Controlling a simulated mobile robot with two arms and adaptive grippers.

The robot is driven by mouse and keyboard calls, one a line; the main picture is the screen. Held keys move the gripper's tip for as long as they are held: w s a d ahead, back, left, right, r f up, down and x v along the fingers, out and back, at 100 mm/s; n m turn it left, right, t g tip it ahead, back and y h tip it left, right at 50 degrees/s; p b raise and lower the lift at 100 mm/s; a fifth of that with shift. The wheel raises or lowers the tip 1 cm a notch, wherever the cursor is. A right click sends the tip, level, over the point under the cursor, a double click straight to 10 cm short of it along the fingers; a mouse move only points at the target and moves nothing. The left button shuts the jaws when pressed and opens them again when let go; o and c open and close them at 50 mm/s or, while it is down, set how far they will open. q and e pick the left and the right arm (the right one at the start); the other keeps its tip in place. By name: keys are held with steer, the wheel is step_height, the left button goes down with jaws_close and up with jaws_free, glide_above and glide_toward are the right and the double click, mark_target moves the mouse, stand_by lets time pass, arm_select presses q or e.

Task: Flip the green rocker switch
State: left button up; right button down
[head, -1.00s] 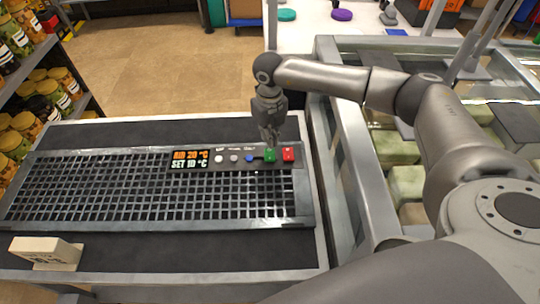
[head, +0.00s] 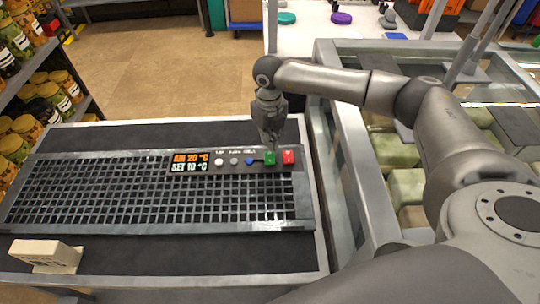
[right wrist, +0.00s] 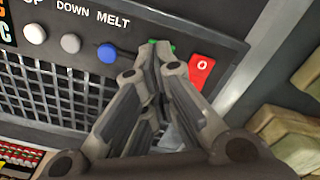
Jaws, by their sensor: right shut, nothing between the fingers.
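The green rocker switch (head: 269,158) sits on the dark control panel (head: 230,159), between a blue button and a red switch (head: 289,157). My right gripper (head: 269,143) points down with its fingertips at the top of the green switch. Its fingers are shut and hold nothing. In the right wrist view the shut fingers (right wrist: 154,50) cover most of the green switch (right wrist: 172,47), and only slivers of green show around the tips. I cannot tell whether they touch it. My left gripper is not in view.
White, grey and blue (head: 249,160) buttons lie left of the green switch, then a display reading AIR 20 °C, SET 10 °C (head: 189,162). A metal grille (head: 120,195) fills the left. A cream block (head: 46,254) lies front left. A glass-topped case (head: 350,180) stands right.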

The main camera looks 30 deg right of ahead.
mark_target(270, 153)
steer(key=shift+s+f+b, duration=0.1)
steer(key=shift+f+b, duration=1.4)
steer(key=shift+f, duration=0.5)
stand_by(1.0)
steer(key=shift+r, duration=0.15)
steer(key=shift+r+p, duration=0.8)
steer(key=shift+r, duration=0.1)
steer(key=shift+r+p, duration=1.5)
steer(key=shift+r, duration=1)
